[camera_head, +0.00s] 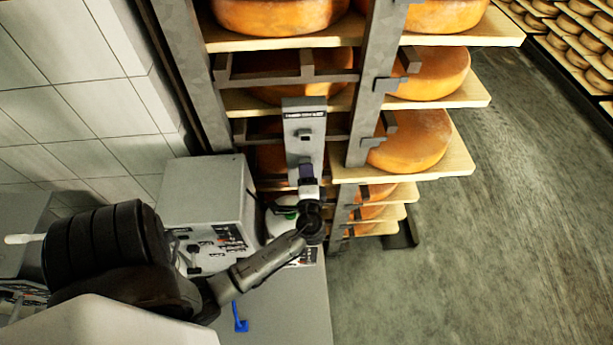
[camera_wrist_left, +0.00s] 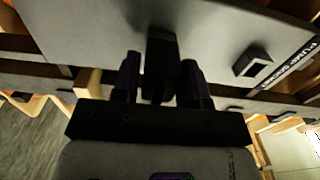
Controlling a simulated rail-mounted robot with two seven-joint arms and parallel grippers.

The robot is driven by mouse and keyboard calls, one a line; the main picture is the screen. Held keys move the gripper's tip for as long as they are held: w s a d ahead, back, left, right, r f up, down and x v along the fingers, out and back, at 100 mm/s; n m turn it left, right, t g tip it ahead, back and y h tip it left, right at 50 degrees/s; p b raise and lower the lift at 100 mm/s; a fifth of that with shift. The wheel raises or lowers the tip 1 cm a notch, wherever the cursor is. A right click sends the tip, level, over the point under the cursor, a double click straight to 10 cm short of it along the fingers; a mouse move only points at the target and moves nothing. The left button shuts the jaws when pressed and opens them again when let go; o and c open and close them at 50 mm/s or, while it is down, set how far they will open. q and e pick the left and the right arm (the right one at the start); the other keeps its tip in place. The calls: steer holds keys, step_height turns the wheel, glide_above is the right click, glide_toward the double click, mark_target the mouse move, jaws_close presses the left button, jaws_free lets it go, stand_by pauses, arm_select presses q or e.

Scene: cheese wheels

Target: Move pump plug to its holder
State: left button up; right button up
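The black pump plug (camera_wrist_left: 161,62) is between the purple fingers of my left gripper (camera_wrist_left: 160,82) in the left wrist view. The fingers stand close on both sides of it; the dark picture does not show whether they press on it. In the head view my left gripper (camera_head: 306,178) is at the lower end of an upright grey panel (camera_head: 303,113), and the plug is hard to make out. A small square black fitting, likely the holder (camera_head: 305,134), sits higher on the panel below its label. It also shows in the left wrist view (camera_wrist_left: 253,62). My right gripper is not in view.
Wooden shelves with orange cheese wheels (camera_head: 410,140) stand behind and right of the panel. A grey control box (camera_head: 208,195) stands left of my gripper on a grey counter (camera_head: 290,310). A blue object (camera_head: 241,325) lies on the counter. The floor (camera_head: 490,230) at right is clear.

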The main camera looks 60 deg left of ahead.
arm_select(q)
steer(key=o, duration=0.4)
steer(key=shift+c, duration=0.2)
steer(key=b+v, duration=0.3)
steer(key=v, duration=1.1)
steer(key=shift+a, duration=0.1)
